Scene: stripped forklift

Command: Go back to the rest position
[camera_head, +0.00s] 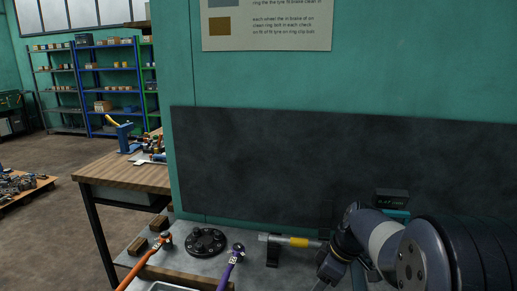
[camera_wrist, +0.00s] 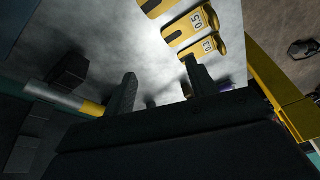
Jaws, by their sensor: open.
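My gripper (camera_head: 326,272) is low at the right of the head view, partly cut off by the bottom edge, over the grey bench top. In the wrist view its two dark fingers (camera_wrist: 160,85) stand apart, with no object visible between them. My arm reaches in from the right. A grey rod with a yellow band (camera_head: 298,242) lies on a dark stand just left of my gripper. The rod also shows at the left of the wrist view (camera_wrist: 62,99), beside the fingers. Yellow numbered pieces (camera_wrist: 190,27) lie beyond the fingertips.
On the bench are a black round flange (camera_head: 205,241), an orange-handled tool (camera_head: 143,263), a purple-handled tool (camera_head: 231,267) and wooden blocks (camera_head: 137,245). A dark backboard (camera_head: 330,165) rises behind. A wooden table (camera_head: 128,172) stands left; open floor (camera_head: 50,225) lies beyond it.

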